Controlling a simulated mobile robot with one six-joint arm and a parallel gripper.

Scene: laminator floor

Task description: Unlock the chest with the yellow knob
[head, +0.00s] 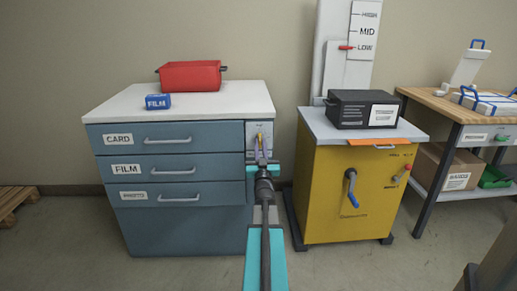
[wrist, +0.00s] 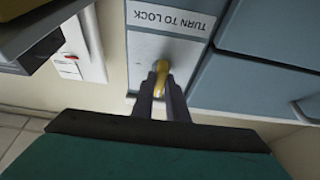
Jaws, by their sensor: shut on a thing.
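The chest (head: 180,210) is a blue-grey cabinet with a white top and three drawers labelled CARD, FILM and a third hard to read. All three drawers look shut. The yellow knob (head: 259,138) sits on a light grey lock panel at the chest's upper right. In the wrist view, the yellow knob (wrist: 161,76) shows between my fingers, under an upside-down label (wrist: 170,17) reading TURN TO LOCK. My gripper (head: 260,150) is shut on the knob; it also shows in the wrist view (wrist: 161,90). The fingers hide part of the knob.
A red box (head: 190,76) and a blue FILM block (head: 157,102) rest on the chest top. A yellow cabinet (head: 325,200) with a blue-handled crank (head: 351,190) stands to the right, across a narrow gap. A wooden workbench (head: 440,104) is at far right.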

